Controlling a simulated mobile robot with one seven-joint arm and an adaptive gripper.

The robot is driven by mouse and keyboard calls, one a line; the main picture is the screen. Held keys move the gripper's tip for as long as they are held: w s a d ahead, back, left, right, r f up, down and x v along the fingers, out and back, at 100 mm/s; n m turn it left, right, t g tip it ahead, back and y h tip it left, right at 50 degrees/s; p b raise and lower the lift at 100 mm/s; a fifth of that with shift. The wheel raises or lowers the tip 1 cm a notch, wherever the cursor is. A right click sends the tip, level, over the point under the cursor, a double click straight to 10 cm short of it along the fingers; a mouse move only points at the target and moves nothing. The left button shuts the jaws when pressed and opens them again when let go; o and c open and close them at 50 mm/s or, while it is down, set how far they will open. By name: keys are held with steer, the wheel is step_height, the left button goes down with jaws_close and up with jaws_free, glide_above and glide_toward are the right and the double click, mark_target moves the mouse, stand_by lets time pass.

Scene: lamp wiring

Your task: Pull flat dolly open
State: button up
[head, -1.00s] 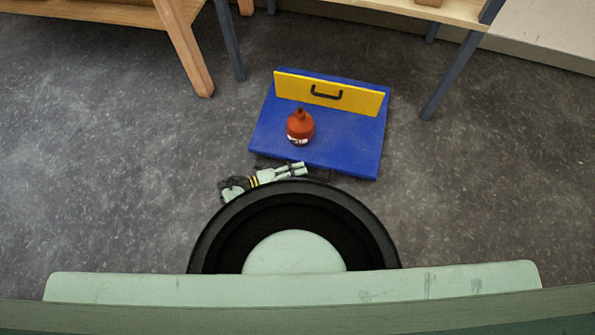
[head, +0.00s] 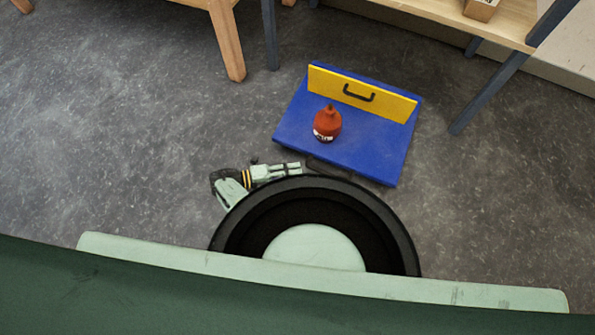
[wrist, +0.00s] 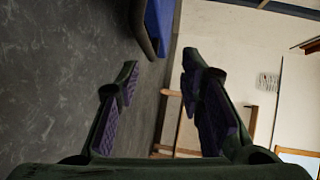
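The flat dolly is a blue board (head: 370,150) on the floor, with a yellow upright panel (head: 390,104) carrying a black handle (head: 358,93). A red-orange bottle (head: 327,123) stands on the board. In the wrist view, a blue edge of the dolly (wrist: 158,22) shows at the top, with a dark curved bar (wrist: 141,28) beside it. My gripper (wrist: 160,72) is open and empty, its fingers apart from the bar. In the head view, my arm lies low by the dolly's near edge; my body hides part of that area, and the fingertips cannot be made out.
A wooden table leg (head: 226,40) stands behind and left of the dolly. A blue-grey bench leg (head: 490,90) stands to its right, under a wooden top with a small box (head: 481,9). The grey floor (head: 110,130) at left is clear.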

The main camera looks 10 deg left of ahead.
steer(key=shift+s+a, duration=0.8)
steer(key=shift+s, duration=0.15)
